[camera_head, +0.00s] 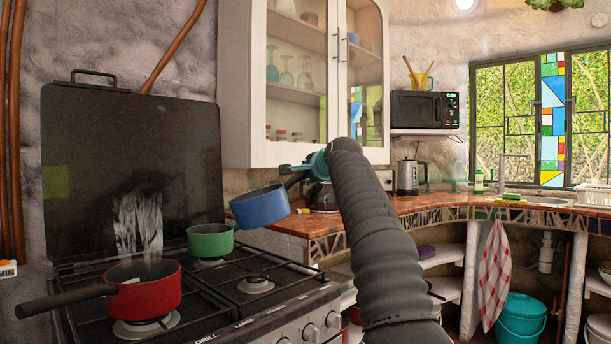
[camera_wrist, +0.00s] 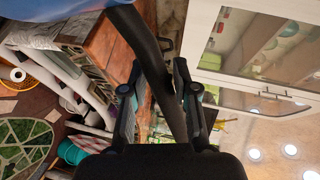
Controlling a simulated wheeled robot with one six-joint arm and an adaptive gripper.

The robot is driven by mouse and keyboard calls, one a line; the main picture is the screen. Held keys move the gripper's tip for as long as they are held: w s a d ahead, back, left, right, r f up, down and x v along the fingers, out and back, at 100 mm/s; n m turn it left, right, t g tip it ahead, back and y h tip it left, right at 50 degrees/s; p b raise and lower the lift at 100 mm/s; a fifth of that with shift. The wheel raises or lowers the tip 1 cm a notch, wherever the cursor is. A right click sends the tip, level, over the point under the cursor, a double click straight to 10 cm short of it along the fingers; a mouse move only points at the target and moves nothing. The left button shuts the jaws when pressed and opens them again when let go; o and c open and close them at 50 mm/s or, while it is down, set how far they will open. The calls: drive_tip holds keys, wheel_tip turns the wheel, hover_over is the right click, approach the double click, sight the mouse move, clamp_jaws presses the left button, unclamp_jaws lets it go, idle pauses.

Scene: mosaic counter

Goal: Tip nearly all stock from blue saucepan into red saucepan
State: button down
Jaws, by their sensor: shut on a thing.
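The blue saucepan (camera_head: 260,208) hangs in the air above the right part of the stove, with its left side slightly lower. My gripper (camera_head: 294,170) is shut on its dark handle. In the wrist view the handle (camera_wrist: 160,65) runs between the two fingers, and a bit of the blue pan (camera_wrist: 50,9) shows at the top left. The red saucepan (camera_head: 140,297) stands upright on the front left burner, its handle pointing left, with steam above it. It is to the left of and below the blue pan. The contents of both pans are hidden.
A green saucepan (camera_head: 211,241) stands on a back burner, close to the left of the blue pan. The raised dark stove lid (camera_head: 110,160) is behind. A wall cabinet (camera_head: 235,90) hangs above. The front right burner (camera_head: 256,286) is free.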

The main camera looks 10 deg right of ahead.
drive_tip(key=shift+s+r, duration=0.1)
drive_tip(key=shift+r, duration=0.1)
idle(0.5)
drive_tip(key=shift+a+f, duration=0.1)
drive_tip(key=shift+a, duration=0.25)
drive_tip(key=s+a+n+g+y+b, duration=0.1)
drive_tip(key=s+a+b, duration=0.15)
drive_tip(key=a, duration=0.45)
drive_tip(key=s+a+r+n+y+b, duration=0.1)
drive_tip(key=s+a+y+b, duration=0.1)
drive_tip(key=s+a, duration=0.35)
drive_tip(key=s+a+n+g+y+b, duration=0.1)
drive_tip(key=s+a+b, duration=0.1)
drive_tip(key=a, duration=0.6)
drive_tip(key=s+a+f+b, duration=0.1)
drive_tip(key=s+a+b, duration=0.2)
drive_tip(key=s+a, duration=0.55)
drive_tip(key=s+a+f+b, duration=0.1)
drive_tip(key=s+f+b, duration=0.15)
drive_tip(key=s, duration=0.55)
drive_tip(key=d+m+h, duration=0.1)
drive_tip(key=d+f+m+t+h, duration=0.1)
drive_tip(key=w+d+m+h, duration=0.1)
drive_tip(key=shift+w+d+f+m+t+h+b, duration=0.1)
drive_tip(key=shift+d+f+m+t+h+b, duration=0.15)
drive_tip(key=shift+m+t+h+b, duration=0.15)
